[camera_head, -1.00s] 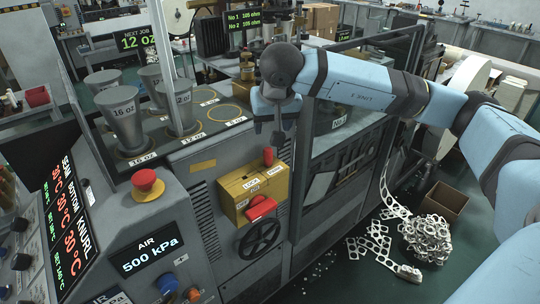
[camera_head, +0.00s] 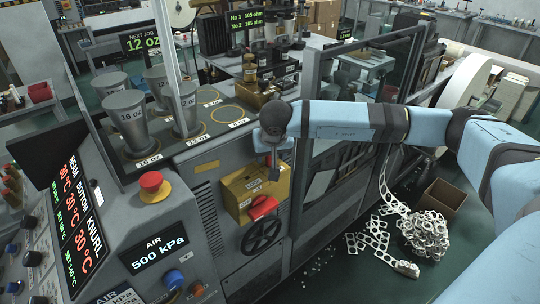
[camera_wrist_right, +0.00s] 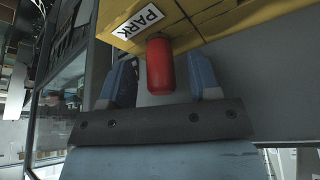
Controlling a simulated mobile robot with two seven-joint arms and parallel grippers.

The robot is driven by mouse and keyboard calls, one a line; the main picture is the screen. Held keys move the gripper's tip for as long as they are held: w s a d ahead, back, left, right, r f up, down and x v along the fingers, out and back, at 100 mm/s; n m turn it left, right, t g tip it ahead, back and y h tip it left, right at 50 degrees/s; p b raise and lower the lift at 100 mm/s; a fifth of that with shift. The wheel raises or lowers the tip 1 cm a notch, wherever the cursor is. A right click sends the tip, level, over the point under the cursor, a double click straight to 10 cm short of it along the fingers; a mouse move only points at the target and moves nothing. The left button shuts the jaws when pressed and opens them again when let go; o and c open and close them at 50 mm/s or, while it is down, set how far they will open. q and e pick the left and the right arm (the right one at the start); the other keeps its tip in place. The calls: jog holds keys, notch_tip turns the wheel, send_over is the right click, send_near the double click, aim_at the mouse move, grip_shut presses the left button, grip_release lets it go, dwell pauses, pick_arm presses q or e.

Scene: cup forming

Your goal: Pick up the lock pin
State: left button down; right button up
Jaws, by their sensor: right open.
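The lock pin shows as a red cylindrical grip (camera_wrist_right: 160,66) in the right wrist view, standing out from the yellow box (camera_wrist_right: 225,18) beside a PARK label (camera_wrist_right: 138,20). My right gripper (camera_wrist_right: 160,78) is open, with one blue-grey finger on each side of the red grip and visible gaps between. In the head view my right gripper (camera_head: 272,166) is at the top of the yellow box (camera_head: 238,186) and hides most of the pin. My left gripper is not in view.
A red handle (camera_head: 262,208) sticks out from the yellow box's front, above a black handwheel (camera_head: 261,238). Metal cups (camera_head: 126,120) stand on the machine deck to the left. A red emergency button (camera_head: 152,182) is at the front left. White scrap (camera_head: 424,235) lies on the floor.

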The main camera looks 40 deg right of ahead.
jog(key=shift+w+f, duration=0.1)
jog(key=shift+f, duration=0.15)
jog(key=c, duration=1)
jog(key=shift+r, duration=0.1)
notch_tip(320, 180, up, 19)
jog(key=b, duration=0.3)
jog(key=a+f+n, duration=0.2)
jog(key=f, duration=0.1)
jog(key=a+f+n+y, duration=0.1)
jog(key=a+f, duration=0.2)
jog(key=a+f+n+y+b, duration=0.1)
jog(key=a+f+n, duration=0.1)
jog(key=f, duration=0.1)
jog(key=shift+s+a+f+n, duration=0.3)
jog(key=shift+s+a, duration=0.05)
jog(key=shift+a, duration=0.05)
